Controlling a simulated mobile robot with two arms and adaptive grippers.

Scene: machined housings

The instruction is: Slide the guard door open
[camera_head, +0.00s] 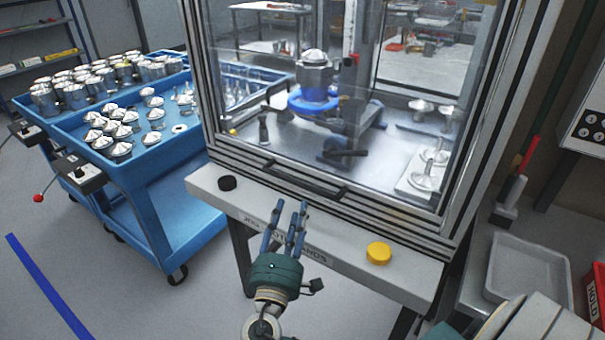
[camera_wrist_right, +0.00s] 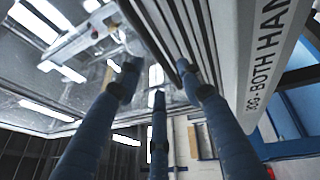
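The guard door (camera_head: 330,130) is a clear panel in a metal frame at the front of the machine enclosure. It spans the front as far as I can see, and the fixture inside shows through it. A dark horizontal handle (camera_head: 305,181) runs along its lower edge. My right gripper (camera_head: 291,208) has blue fingers, which are open and empty just below and in front of the handle, apparently apart from it. In the right wrist view the fingers (camera_wrist_right: 158,82) are spread with nothing between them, near the ledge's lettered front (camera_wrist_right: 268,60). My left gripper is not in view.
The ledge (camera_head: 220,202) below the door carries a black button (camera_head: 227,183) and a yellow button (camera_head: 379,253). Blue carts (camera_head: 160,160) with metal parts stand at the left. A grey tray (camera_head: 528,268) and a red bin (camera_head: 597,290) are at the right.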

